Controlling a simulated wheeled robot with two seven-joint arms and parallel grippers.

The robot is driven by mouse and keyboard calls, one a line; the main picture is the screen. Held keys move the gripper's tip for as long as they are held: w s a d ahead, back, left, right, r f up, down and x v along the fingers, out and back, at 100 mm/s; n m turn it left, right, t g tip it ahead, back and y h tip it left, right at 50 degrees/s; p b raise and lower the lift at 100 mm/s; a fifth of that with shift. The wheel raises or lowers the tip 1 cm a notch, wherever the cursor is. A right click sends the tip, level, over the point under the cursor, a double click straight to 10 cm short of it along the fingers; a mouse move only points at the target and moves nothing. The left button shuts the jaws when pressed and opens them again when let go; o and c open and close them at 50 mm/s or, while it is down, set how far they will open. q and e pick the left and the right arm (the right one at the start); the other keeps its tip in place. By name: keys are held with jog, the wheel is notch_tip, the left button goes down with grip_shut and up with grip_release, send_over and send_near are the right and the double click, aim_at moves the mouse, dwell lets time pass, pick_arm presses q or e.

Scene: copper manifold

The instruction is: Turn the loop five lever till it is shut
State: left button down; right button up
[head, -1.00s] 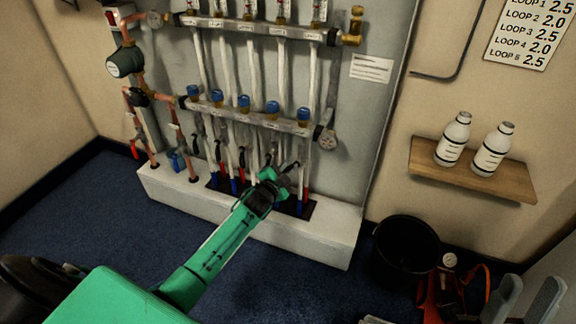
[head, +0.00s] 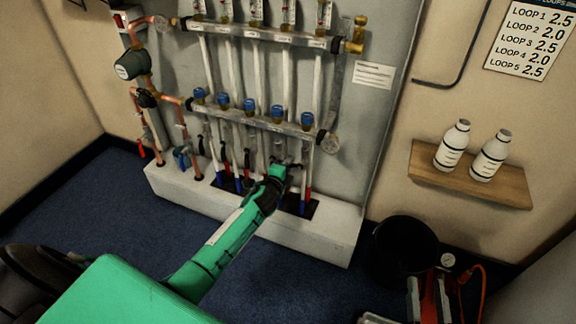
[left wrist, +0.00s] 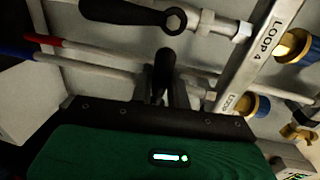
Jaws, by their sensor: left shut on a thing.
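The manifold's lower bar (head: 255,122) carries several blue-capped valves, with black levers on the pipes below. My left gripper (head: 288,172) is at the rightmost pipe, beneath the last blue cap (head: 307,120). In the left wrist view its fingers (left wrist: 163,92) are shut on a black lever handle (left wrist: 164,68), taken as the loop five lever. This handle stands crosswise to its pipe; its pivot is mostly hidden. The neighbouring loop 4 lever (left wrist: 130,12) lies along its pipe, apart from my fingers. The label LOOP 4 (left wrist: 270,35) is readable; the one beside it is partly hidden.
Other levers and pipes crowd the left side of my gripper. A white plinth (head: 320,232) lies below. A black bucket (head: 403,250) and a red device with a gauge (head: 440,295) stand on the floor at right. A wooden shelf (head: 470,180) holds two white bottles.

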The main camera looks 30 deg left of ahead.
pick_arm(q)
jog(key=shift+r, duration=0.1)
pick_arm(e)
jog(key=shift+a+f, duration=0.1)
jog(key=shift+f, duration=0.25)
pick_arm(q)
jog(key=c, duration=1.4)
grip_release()
jog(key=shift+r, duration=0.1)
